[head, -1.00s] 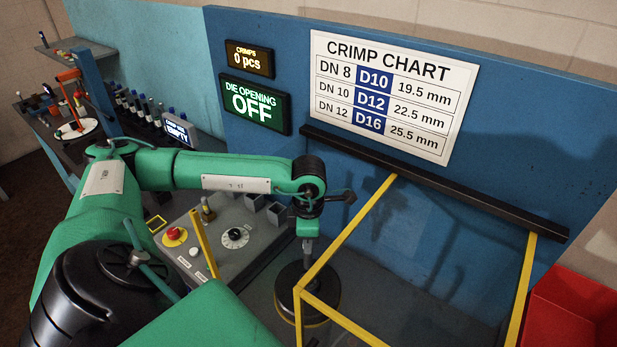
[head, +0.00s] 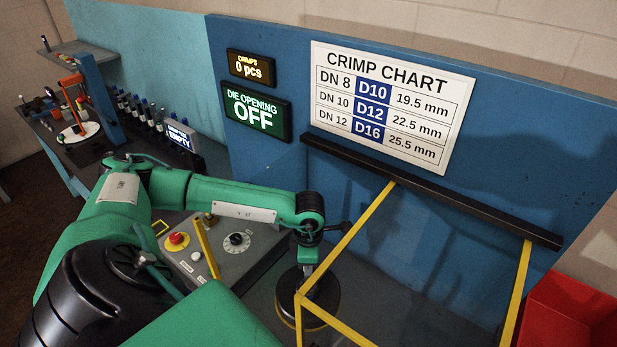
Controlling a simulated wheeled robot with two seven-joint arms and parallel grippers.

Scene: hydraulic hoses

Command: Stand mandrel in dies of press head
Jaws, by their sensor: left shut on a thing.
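My left gripper (head: 306,266) points down over the dark round press head (head: 287,301), inside the yellow frame. Its fingertips are at or just above the middle of the head and are small and dark here. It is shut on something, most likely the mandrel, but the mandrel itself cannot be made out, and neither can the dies. I cannot tell whether the held piece touches the dies. My right gripper is not in view.
A yellow guard frame (head: 362,234) stands around the head, its near bar close to my left wrist. A control panel (head: 221,257) with a red button and a dial lies to the left. A red bin (head: 570,310) is at right. The die display (head: 254,112) reads OFF.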

